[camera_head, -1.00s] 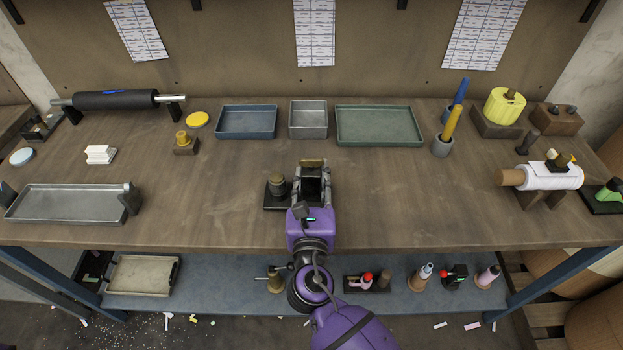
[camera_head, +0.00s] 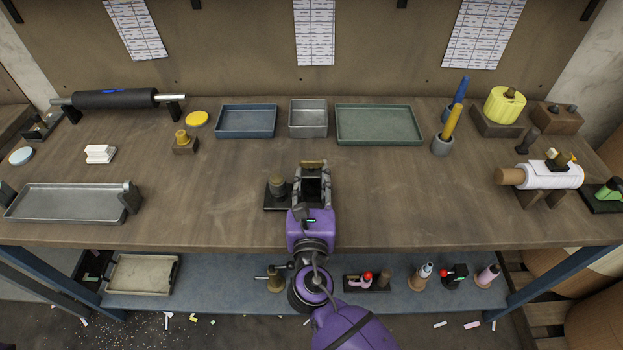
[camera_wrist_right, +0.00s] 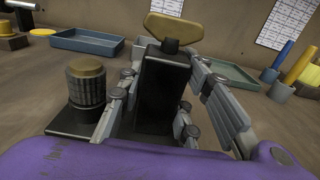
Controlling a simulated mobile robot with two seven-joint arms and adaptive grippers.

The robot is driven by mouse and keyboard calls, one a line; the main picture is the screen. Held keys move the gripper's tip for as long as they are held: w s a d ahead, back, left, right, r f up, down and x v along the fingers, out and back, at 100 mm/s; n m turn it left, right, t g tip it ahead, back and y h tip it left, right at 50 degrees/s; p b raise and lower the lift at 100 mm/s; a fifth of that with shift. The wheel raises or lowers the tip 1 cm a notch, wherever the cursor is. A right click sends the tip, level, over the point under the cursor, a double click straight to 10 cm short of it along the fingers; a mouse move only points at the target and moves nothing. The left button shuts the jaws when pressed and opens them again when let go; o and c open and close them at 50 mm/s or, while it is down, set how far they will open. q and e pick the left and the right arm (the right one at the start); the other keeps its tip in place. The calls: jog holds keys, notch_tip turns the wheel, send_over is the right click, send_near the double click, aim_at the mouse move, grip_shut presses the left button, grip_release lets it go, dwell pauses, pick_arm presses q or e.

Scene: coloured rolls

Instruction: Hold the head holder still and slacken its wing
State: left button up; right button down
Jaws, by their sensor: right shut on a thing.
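The head holder is a black upright block (camera_wrist_right: 163,95) on a flat black base, with a brass wing (camera_wrist_right: 174,27) on top. The wing also shows in the head view (camera_head: 313,164). A knurled dark post with a brass-coloured cap (camera_wrist_right: 86,82) stands on the base to the left of the block; it also shows in the head view (camera_head: 277,187). My right gripper (camera_head: 312,185) is shut on the black block, with a finger on each side and the wing above and beyond the fingertips. My left gripper is in neither view.
A blue tray (camera_head: 247,136), a grey metal bin (camera_head: 308,134) and a green tray (camera_head: 379,141) stand behind the holder. A long metal tray (camera_head: 66,217) lies at the left. A roll on a stand (camera_head: 548,178) is at the right. The table on both sides of the holder is clear.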

jog(key=shift+r, duration=0.1)
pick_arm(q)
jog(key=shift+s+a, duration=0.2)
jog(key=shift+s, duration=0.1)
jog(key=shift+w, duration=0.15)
pick_arm(e)
jog(key=shift+f, duration=0.25)
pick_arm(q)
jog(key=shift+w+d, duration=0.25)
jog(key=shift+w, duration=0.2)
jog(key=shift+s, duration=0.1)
pick_arm(e)
jog(key=shift+f, duration=0.15)
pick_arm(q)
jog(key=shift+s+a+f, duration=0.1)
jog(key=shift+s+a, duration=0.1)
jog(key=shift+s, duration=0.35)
